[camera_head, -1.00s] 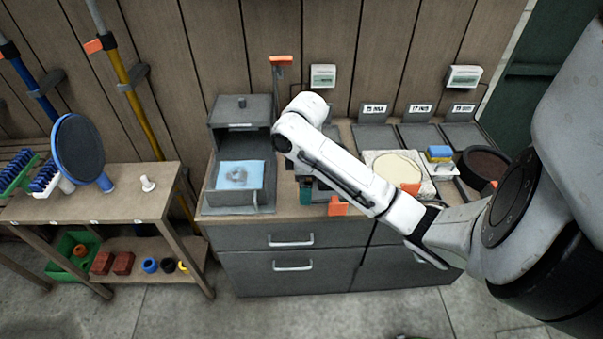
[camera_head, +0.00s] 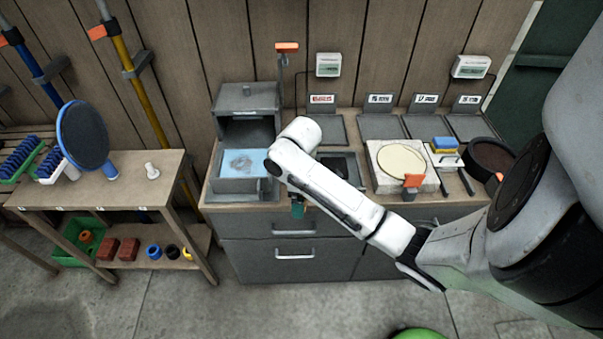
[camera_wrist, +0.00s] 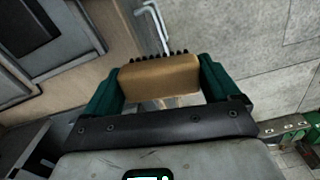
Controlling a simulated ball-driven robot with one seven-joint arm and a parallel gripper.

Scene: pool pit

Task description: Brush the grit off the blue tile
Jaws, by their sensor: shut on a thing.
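The blue tile (camera_head: 237,159) lies in an open grey box (camera_head: 240,186) at the left end of the cabinet top. A greyish patch of grit (camera_head: 243,162) sits on its middle. My gripper (camera_head: 298,208) is low at the cabinet's front edge, right of the box and apart from the tile; my forearm partly covers it. In the wrist view, its green fingers (camera_wrist: 160,88) are shut on a wooden brush (camera_wrist: 160,77) with short dark bristles pointing away from me. The brush is hidden in the head view.
A pale slab with a round cream disc (camera_head: 402,160), a blue-and-yellow sponge (camera_head: 445,146) and a dark round pan (camera_head: 487,158) stand at right. A grey hood (camera_head: 247,100) stands behind the tile. A side table (camera_head: 130,185) holds a round blue-rimmed paddle (camera_head: 83,135).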

